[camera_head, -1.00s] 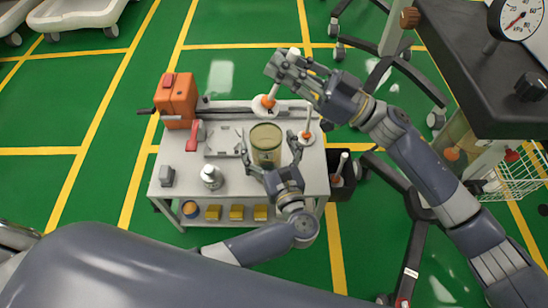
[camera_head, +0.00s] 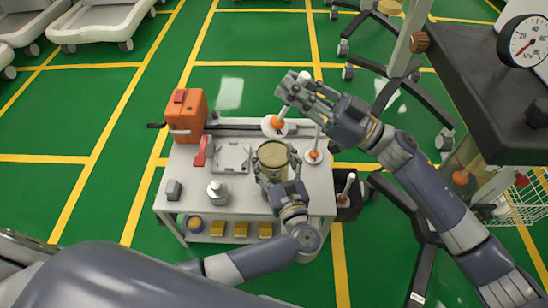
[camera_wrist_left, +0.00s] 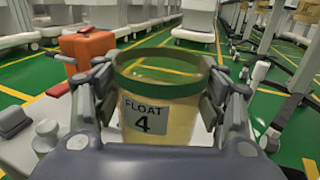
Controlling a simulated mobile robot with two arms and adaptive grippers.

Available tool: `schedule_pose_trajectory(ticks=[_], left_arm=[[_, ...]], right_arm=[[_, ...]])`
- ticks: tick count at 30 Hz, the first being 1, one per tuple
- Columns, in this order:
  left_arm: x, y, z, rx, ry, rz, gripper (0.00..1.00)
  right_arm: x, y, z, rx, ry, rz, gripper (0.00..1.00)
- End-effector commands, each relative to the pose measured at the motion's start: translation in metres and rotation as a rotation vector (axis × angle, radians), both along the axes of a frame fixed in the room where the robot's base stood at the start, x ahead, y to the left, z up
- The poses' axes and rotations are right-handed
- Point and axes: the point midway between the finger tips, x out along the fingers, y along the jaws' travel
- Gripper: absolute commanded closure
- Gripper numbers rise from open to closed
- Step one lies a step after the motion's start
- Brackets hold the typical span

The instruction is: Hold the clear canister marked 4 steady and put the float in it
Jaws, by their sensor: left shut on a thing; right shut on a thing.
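The clear canister marked 4 (camera_head: 273,155) stands upright on the cart top, with an olive rim and yellowish body. The left wrist view shows its "FLOAT 4" label (camera_wrist_left: 145,116) and open mouth. My left gripper (camera_head: 274,170) is shut on it, one finger on each side. My right gripper (camera_head: 299,90) is shut on the white stem of a float (camera_head: 273,127), whose white disc and orange hub hang below the fingers. The float is beyond the canister, near the cart's back edge and apart from the canister. The stem is partly hidden by the fingers.
The cart top (camera_head: 195,192) also bears an orange box (camera_head: 186,117), a grey tray (camera_head: 232,156), a silver jar (camera_head: 217,191) and another float (camera_head: 314,156) right of the canister. A black bin (camera_head: 348,201) hangs at its right. A dark table (camera_head: 485,75) stands at right.

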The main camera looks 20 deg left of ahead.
Motion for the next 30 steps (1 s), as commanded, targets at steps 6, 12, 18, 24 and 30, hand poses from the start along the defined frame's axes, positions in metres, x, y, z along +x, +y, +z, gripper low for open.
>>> schedule_pose_trajectory(ticks=[6, 12, 18, 24, 30], left_arm=[[0.000, 0.000, 0.000, -0.001, 0.000, 0.000, 0.67], [0.000, 0.000, 0.000, -0.001, 0.000, 0.000, 0.67], [0.000, 0.000, 0.000, -0.001, 0.000, 0.000, 0.67], [0.000, 0.000, 0.000, -0.001, 0.000, 0.000, 0.67], [0.000, 0.000, 0.000, -0.001, 0.000, 0.000, 0.67]], right_arm=[[0.000, 0.000, -0.016, 0.000, 0.002, 0.001, 1.00], [0.000, 0.000, -0.030, 0.000, 0.002, 0.001, 1.00], [0.000, 0.000, -0.044, 0.001, 0.001, 0.000, 1.00], [0.000, 0.000, -0.058, 0.000, 0.001, 0.000, 1.00], [0.000, 0.000, -0.072, 0.000, 0.001, 0.000, 1.00]])
